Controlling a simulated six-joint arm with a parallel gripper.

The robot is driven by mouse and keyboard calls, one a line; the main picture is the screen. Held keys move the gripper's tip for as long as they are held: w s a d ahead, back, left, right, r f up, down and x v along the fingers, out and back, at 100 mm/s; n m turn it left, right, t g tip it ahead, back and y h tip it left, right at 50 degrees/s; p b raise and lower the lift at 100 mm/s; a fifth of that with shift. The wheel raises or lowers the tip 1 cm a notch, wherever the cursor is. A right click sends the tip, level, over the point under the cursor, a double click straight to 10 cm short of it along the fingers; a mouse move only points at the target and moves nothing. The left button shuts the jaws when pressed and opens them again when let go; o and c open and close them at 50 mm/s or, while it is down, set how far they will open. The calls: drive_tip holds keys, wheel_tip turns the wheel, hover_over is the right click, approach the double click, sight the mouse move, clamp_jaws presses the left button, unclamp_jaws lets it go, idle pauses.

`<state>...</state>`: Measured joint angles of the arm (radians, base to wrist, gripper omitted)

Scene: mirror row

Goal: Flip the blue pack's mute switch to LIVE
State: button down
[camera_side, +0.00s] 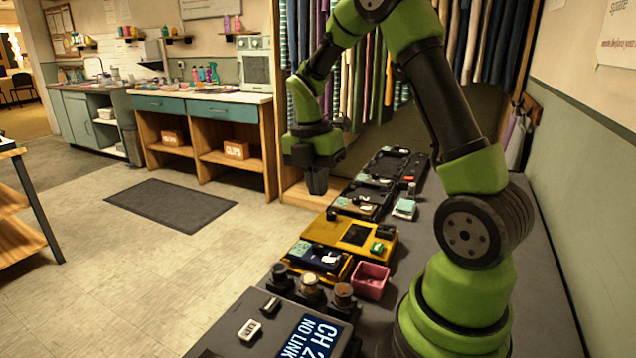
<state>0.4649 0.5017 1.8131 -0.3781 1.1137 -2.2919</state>
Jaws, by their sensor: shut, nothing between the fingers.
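My gripper (317,187) is shut and empty. It points down and hangs in the air above the far left edge of the grey bench. What looks like the blue pack (318,258) is a small dark blue box lying in a yellow-edged holder near the front of the bench. It has a pale green patch and a white mark on top. My gripper is well above and behind it, not touching. The mute switch is too small to make out, so I cannot tell its position.
A yellow device (322,230) lies just behind the blue pack. A pink bin (370,281) stands beside it. Several round-topped jars and a screen unit (312,338) stand in front. Dark trays (362,197) line the bench behind. Clothes hang at the back.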

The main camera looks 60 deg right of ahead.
sight(334, 259)
drive_tip(key=shift+s+r, duration=0.1)
drive_tip(key=shift+s, duration=0.5)
drive_tip(key=f, duration=0.4)
drive_tip(key=s+f, duration=0.1)
drive_tip(key=f, duration=0.4)
drive_tip(key=s+f, duration=0.1)
drive_tip(key=f, duration=0.4)
drive_tip(key=shift+s+f, duration=0.1)
drive_tip(key=shift+f, duration=0.1)
